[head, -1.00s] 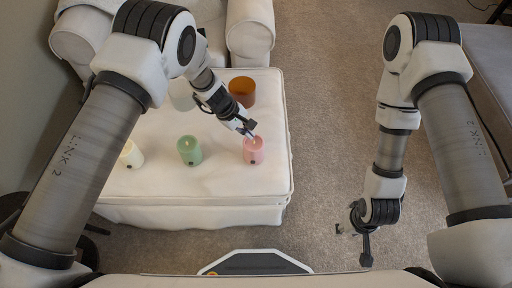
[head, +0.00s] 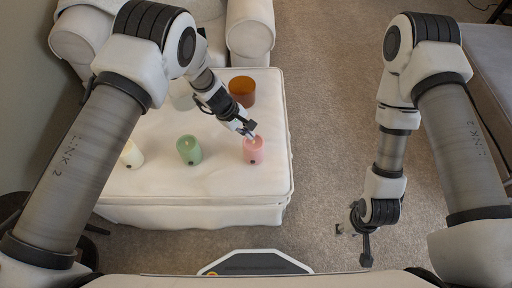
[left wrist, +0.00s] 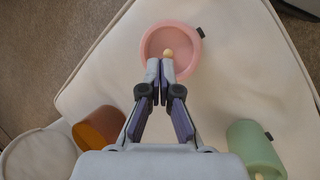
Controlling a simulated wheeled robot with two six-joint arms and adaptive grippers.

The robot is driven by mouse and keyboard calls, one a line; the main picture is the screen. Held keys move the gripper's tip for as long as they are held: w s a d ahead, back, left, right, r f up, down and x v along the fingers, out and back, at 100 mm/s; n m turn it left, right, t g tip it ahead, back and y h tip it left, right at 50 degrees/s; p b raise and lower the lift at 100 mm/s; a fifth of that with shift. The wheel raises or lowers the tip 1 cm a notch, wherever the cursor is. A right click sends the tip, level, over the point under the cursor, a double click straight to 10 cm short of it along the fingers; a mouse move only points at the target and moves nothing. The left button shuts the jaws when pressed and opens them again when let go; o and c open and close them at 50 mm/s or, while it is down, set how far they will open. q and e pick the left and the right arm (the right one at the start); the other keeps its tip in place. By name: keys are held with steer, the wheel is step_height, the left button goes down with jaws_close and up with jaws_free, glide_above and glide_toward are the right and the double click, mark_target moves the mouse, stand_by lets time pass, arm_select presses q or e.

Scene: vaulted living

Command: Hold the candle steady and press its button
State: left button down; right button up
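A pink candle (head: 254,155) stands upright near the right edge of the white ottoman (head: 225,188). A small dark button (head: 251,163) shows low on its front; in the left wrist view it is a dark tab (left wrist: 200,32) on the rim side. My left gripper (head: 252,135) is over the candle's top. In the left wrist view my left fingertips (left wrist: 160,68) are close together at the near rim, just beside the pale flame tip (left wrist: 168,53); contact cannot be told. My right gripper (head: 354,240) hangs over the carpet, away from the ottoman, fingers spread and empty.
A green candle (head: 189,150) and a cream candle (head: 131,154) stand to the left on the ottoman. An amber cup (head: 242,91) and a pale round object (head: 183,96) are behind. A white armchair (head: 249,35) stands at the back. Carpet is clear at right.

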steer(key=shift+f, duration=0.25)
stand_by(1.2)
jaws_close()
stand_by(2.4)
